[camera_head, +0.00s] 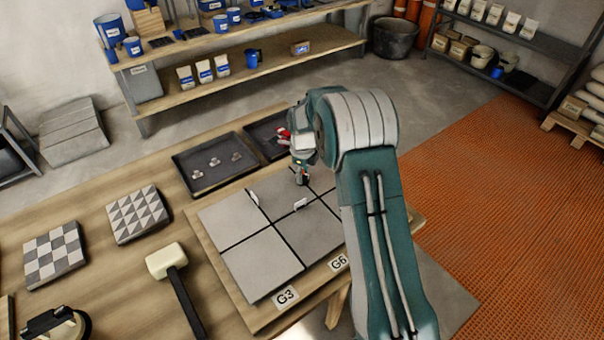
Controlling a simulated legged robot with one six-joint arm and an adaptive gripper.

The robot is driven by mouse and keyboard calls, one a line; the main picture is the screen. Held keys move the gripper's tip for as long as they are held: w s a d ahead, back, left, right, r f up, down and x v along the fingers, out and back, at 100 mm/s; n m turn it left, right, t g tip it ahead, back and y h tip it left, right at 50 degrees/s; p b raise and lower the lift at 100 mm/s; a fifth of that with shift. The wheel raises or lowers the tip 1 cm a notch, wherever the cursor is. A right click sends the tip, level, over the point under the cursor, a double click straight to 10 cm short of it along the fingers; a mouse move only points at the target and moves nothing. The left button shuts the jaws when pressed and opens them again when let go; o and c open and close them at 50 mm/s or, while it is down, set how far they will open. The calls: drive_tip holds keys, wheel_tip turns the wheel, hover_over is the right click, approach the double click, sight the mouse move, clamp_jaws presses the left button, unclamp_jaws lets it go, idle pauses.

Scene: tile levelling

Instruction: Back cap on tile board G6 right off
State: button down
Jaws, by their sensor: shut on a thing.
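The tile board (228,270) carries flat grey tiles split by dark joints, with a G3 label (286,297) and a G6 label (338,262) along its front edge. A small white piece (300,203) stands in a joint near the middle, and another white piece (253,197) stands further left. My gripper (301,180) points down at the back part of the board, behind the middle white piece. It is shut on a small cap at the tile joint, mostly hidden by the fingers. I cannot tell whether the cap still touches the board.
A black tray (202,188) with several small metal pieces lies behind the board, with a second dark tray (266,148) beside it. A mallet (165,262) and patterned tile samples (137,213) lie left. My arm hides the board's right side.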

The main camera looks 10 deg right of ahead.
drive_tip(key=n, duration=0.5)
drive_tip(key=shift+d+f+n, duration=0.1)
drive_tip(key=shift+n, duration=0.3)
drive_tip(key=n, duration=1.1)
drive_tip(key=shift+n, duration=0.3)
drive_tip(key=n, duration=0.5)
drive_tip(key=shift+w+n, duration=0.15)
drive_tip(key=shift+n, duration=0.15)
drive_tip(key=n, duration=0.4)
drive_tip(key=shift+n, duration=0.3)
drive_tip(key=n, duration=1)
drive_tip(key=shift+r+n, duration=0.2)
drive_tip(key=shift+n, duration=0.2)
drive_tip(key=n, duration=0.5)
drive_tip(key=shift+a, duration=0.2)
